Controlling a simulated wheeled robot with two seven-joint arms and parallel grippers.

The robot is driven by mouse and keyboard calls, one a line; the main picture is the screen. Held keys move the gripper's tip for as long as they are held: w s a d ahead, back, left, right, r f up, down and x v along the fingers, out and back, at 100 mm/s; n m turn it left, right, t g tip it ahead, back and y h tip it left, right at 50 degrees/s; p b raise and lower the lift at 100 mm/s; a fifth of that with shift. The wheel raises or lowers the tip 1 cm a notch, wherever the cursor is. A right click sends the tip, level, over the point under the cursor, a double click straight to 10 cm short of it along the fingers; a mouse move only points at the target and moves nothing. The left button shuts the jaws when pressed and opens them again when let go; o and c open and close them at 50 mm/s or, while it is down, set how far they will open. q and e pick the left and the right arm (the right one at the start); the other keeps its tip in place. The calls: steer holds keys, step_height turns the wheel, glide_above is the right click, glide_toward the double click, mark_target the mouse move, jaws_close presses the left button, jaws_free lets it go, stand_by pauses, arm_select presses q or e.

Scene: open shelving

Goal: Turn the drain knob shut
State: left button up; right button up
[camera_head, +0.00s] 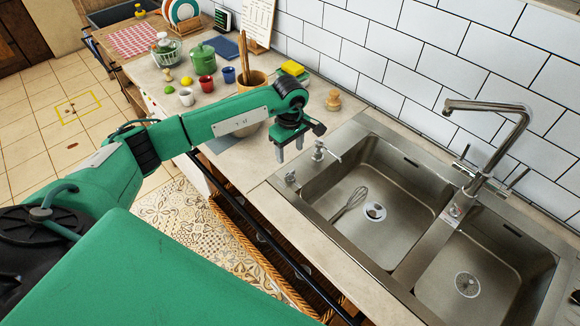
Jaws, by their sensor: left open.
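A double steel sink (365,135) is set in the counter at the right. Two small metal fittings sit on its left rim: a low round knob (290,178) and a taller one with a side lever (319,151). I cannot tell for sure which is the drain knob. My left gripper (289,149) is open and empty, pointing down just left of the taller fitting and beyond the low knob. It appears apart from both. The left basin has a drain (375,211) with a metal centre. My right gripper is not in view.
A whisk (350,203) lies in the left basin. A tall faucet (490,150) rises behind the divider. A wooden stopper-like object (333,101) and a utensil crock (252,81) stand near my gripper. Cups, a green pot (204,63) and fruit stand further left.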

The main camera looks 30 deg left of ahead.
mark_target(290, 172)
arm_select(q)
step_height(290, 172, down, 9)
steer(key=p, duration=0.2)
steer(key=shift+f+p, duration=0.2)
steer(key=shift+p, duration=0.15)
steer(key=c, duration=1)
steer(key=shift+f+n+b, duration=0.15)
steer(key=shift+n+b, duration=1.55)
steer(key=shift+b, duration=0.1)
steer(key=n+b, duration=0.4)
steer(key=n, duration=0.1)
steer(key=shift+n, duration=0.3)
steer(key=n+b, duration=0.2)
steer(key=n, duration=0.2)
steer(key=shift+r+n+b, duration=0.2)
steer(key=shift+n+b, duration=0.95)
steer(key=shift+n, duration=1.25)
